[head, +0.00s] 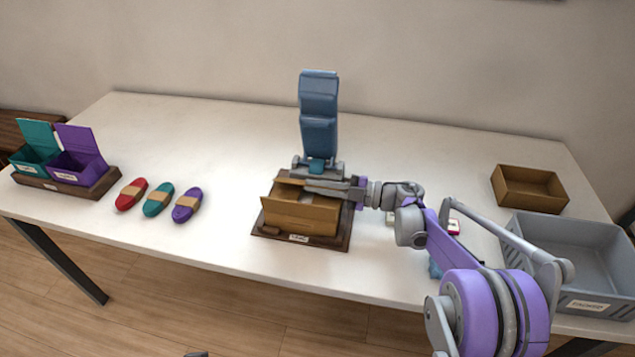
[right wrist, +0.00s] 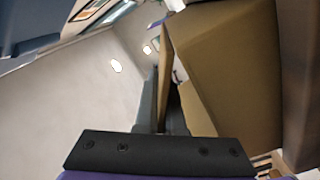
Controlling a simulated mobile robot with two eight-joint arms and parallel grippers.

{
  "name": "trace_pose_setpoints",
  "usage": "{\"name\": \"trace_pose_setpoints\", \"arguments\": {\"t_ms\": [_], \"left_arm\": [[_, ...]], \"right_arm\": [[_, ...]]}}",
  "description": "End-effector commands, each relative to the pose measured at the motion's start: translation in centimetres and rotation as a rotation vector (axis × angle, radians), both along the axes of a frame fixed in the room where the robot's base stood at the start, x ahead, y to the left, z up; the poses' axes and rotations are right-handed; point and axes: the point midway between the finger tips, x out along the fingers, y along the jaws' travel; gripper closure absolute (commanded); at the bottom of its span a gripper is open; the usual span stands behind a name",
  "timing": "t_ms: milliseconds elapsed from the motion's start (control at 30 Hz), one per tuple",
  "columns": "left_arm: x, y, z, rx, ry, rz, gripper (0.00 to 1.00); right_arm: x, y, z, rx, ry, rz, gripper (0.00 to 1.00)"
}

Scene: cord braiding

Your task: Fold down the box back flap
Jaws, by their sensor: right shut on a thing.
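The brown cardboard box (head: 300,216) stands on a dark wooden base (head: 345,240) with a white label at its front. My right gripper (head: 312,184) reaches in from the right over the back of the box and is shut on the back flap. In the right wrist view the flap (right wrist: 165,72) is a thin upright cardboard panel between the fingers, with a wider cardboard panel (right wrist: 228,75) to its right. The fingers hide much of the box's back edge in the head view. My left gripper is not seen.
A blue upright jointed device (head: 319,105) with a grey lower part stands right behind the box. Red (head: 131,194), teal (head: 158,199) and purple (head: 187,205) banded bundles lie left. A grey crate (head: 575,240) and an open brown box (head: 528,188) stand right.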

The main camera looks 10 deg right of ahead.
Motion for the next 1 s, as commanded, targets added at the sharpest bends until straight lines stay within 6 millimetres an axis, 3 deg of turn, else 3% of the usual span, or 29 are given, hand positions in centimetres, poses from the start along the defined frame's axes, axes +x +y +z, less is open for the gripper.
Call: {"name": "trace_pose_setpoints", "arguments": {"t_ms": [300,833,867,1000], "left_arm": [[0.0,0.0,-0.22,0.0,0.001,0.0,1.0],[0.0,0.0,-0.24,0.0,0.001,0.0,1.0],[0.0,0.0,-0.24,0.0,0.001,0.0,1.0],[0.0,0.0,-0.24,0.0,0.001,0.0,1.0]], "right_arm": [[-0.37,0.15,-0.58,-0.039,-0.122,0.001,1.0],[-0.41,0.17,-0.68,-0.046,-0.145,0.001,1.0],[-0.41,0.17,-0.68,-0.046,-0.145,0.001,0.89],[-0.41,0.17,-0.68,-0.046,-0.145,0.001,0.64]]}}
